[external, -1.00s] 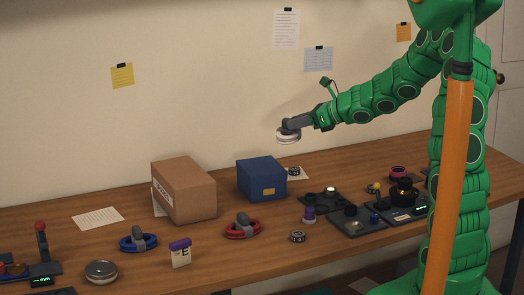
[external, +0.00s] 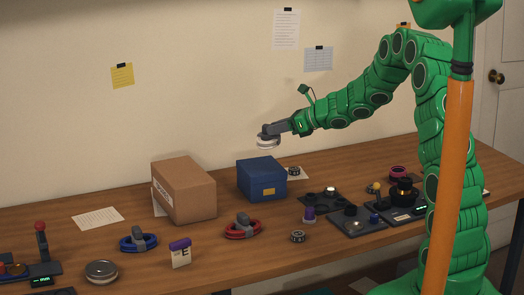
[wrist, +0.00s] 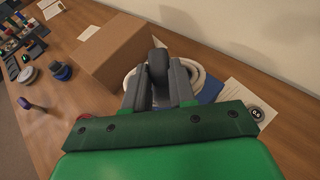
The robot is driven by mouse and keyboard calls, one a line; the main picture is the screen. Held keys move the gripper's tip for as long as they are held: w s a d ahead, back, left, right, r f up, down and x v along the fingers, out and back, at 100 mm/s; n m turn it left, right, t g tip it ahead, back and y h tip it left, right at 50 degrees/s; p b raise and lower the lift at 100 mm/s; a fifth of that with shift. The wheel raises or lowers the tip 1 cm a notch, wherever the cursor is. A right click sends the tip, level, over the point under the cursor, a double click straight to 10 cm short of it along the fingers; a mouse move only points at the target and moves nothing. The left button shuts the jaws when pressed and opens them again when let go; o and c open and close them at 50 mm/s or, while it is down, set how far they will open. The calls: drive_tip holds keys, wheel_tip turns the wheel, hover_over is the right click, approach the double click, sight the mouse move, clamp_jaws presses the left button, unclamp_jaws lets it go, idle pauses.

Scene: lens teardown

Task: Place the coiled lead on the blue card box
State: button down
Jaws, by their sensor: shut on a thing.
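My gripper (external: 269,133) is shut on a white coiled lead (external: 267,144). It holds the lead in the air above the blue card box (external: 262,181), clear of its top. The box stands closed on the bench, with a yellow label on its front. In the wrist view the white coil (wrist: 204,88) shows behind my gripper (wrist: 159,85), around a dark grey middle piece. A corner of the blue box (wrist: 211,91) shows beyond the coil; the rest is hidden.
A brown cardboard box (external: 184,190) stands just left of the blue box. A red coiled lead (external: 243,228) and a blue coiled lead (external: 138,240) lie in front. Dark trays with small parts (external: 357,220) are to the right.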

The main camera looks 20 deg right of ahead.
sight(270, 140)
drive_tip(key=shift+w+a+f, duration=0.15)
drive_tip(key=shift+w+f, duration=0.95)
drive_tip(key=shift+f, duration=0.3)
drive_tip(key=shift+w+a+f, duration=0.1)
drive_tip(key=shift+w+f, duration=1)
drive_tip(key=shift+f, duration=1.7)
drive_tip(key=shift+f, duration=0.2)
drive_tip(key=c, duration=0.9)
unclamp_jaws()
drive_tip(key=shift+c, duration=0.2)
drive_tip(key=shift+r, duration=0.2)
